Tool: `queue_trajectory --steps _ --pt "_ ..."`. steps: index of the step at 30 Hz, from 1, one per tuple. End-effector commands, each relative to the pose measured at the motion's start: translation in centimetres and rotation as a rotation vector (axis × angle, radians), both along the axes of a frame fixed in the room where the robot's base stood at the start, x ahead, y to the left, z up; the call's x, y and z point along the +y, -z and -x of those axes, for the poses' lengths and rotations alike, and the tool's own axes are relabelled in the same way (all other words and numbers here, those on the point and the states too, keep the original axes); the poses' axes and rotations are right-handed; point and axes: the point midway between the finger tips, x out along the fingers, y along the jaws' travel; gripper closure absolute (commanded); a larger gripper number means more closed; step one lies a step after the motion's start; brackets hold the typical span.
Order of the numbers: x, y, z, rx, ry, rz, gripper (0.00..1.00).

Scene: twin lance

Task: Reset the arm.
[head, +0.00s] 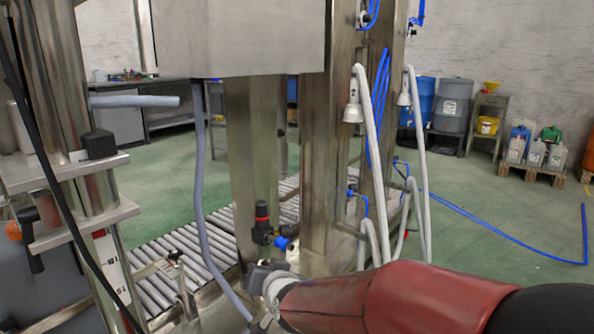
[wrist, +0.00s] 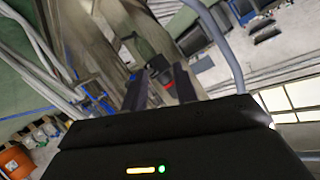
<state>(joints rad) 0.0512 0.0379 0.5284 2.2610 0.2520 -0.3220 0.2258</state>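My red arm (head: 385,300) reaches in from the lower right of the head view, its far end close to the steel machine's post (head: 325,130). My gripper (wrist: 160,88) shows in the wrist view with its two dark fingers apart. Its fingertips cannot be made out in the head view. A black fitting with a red band (head: 262,222) stands by the post, just beyond the arm's end. A dark part with red on it (wrist: 168,84) appears in the gap between the fingers in the wrist view; I cannot tell whether they touch it. Nothing is seen gripped.
A roller conveyor (head: 180,250) runs behind the arm's end. A grey hose (head: 200,180) hangs to its left, and pale hoses (head: 420,170) hang to its right. A steel column (head: 75,120) stands at left. Green floor (head: 490,215) is mostly open at right, with a blue tube on it.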

Motion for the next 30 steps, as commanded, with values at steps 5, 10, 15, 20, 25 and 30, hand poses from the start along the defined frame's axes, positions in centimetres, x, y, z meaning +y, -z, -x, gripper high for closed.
queue_trajectory --steps 5,10,15,20,25,30 --pt "-8.0 -3.3 5.9 0.135 0.022 0.248 0.71" --pt "-15.4 -5.0 13.7 0.311 0.06 0.395 0.71" --pt "-20.2 -5.3 21.1 0.472 0.075 0.449 0.71" --pt "-22.1 -5.0 24.9 0.556 0.072 0.459 0.71" --pt "-22.4 -4.8 25.7 0.577 0.068 0.461 0.71" --pt "-22.4 -4.8 25.6 0.576 0.068 0.461 0.71"
